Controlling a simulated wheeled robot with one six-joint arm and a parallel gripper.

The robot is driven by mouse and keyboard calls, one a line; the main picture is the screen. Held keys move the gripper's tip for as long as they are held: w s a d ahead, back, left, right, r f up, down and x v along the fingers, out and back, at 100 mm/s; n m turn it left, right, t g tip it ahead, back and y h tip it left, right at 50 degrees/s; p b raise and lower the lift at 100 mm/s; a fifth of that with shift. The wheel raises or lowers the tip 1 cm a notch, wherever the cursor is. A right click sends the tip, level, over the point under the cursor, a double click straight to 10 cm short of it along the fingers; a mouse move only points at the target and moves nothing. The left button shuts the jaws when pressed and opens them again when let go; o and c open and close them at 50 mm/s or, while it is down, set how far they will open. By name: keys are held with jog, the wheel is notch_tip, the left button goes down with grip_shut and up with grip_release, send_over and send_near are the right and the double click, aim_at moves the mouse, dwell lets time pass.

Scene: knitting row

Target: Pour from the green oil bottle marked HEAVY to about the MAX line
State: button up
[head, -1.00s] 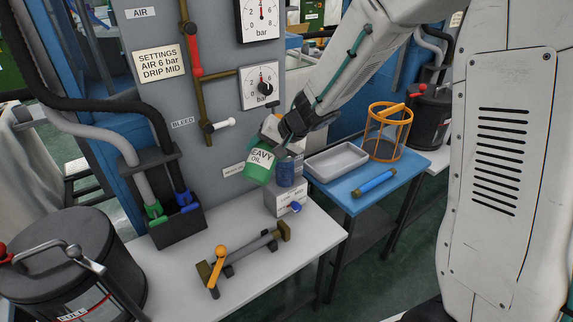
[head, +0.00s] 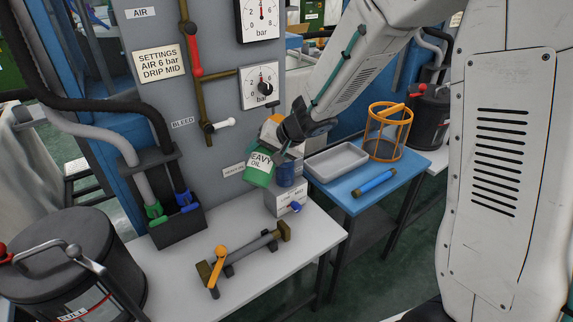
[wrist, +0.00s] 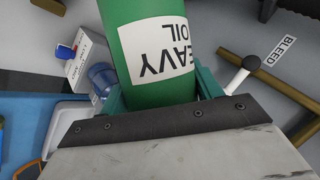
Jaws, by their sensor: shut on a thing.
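The green oil bottle (head: 259,168) carries a white label whose visible part reads "EAVY OIL". My gripper (head: 285,142) is shut on it and holds it slightly tilted above the table, in front of the grey panel. The bottle also fills the upper middle of the wrist view (wrist: 150,70). A blue see-through cup (head: 286,174) sits on a grey box (head: 287,198) just right of the bottle; in the wrist view the cup (wrist: 100,78) is partly behind the bottle. I cannot make out a MAX line or the oil level. The bottle's mouth is hidden.
A white table (head: 310,238) bears a grey pipe piece with an orange lever (head: 217,258). A blue table (head: 400,190) holds a grey tray (head: 336,161), an orange cage (head: 384,140) and a blue cylinder. A white-handled bleed valve (head: 224,123) sticks out from the panel left of the bottle.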

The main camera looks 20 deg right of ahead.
jog(key=shift+f, duration=0.2)
jog(key=shift+f+n+t+h, duration=0.3)
jog(key=shift+f+t+h, duration=0.1)
dwell(0.4)
jog(key=shift+f+t, duration=0.3)
jog(key=shift+f, duration=0.15)
jog(key=shift+f+h, duration=0.3)
jog(key=shift+f, duration=0.05)
jog(key=shift+f+n+t, duration=0.15)
jog(key=shift+n+t, duration=0.15)
jog(key=shift+t, duration=0.1)
jog(key=shift+d, duration=0.1)
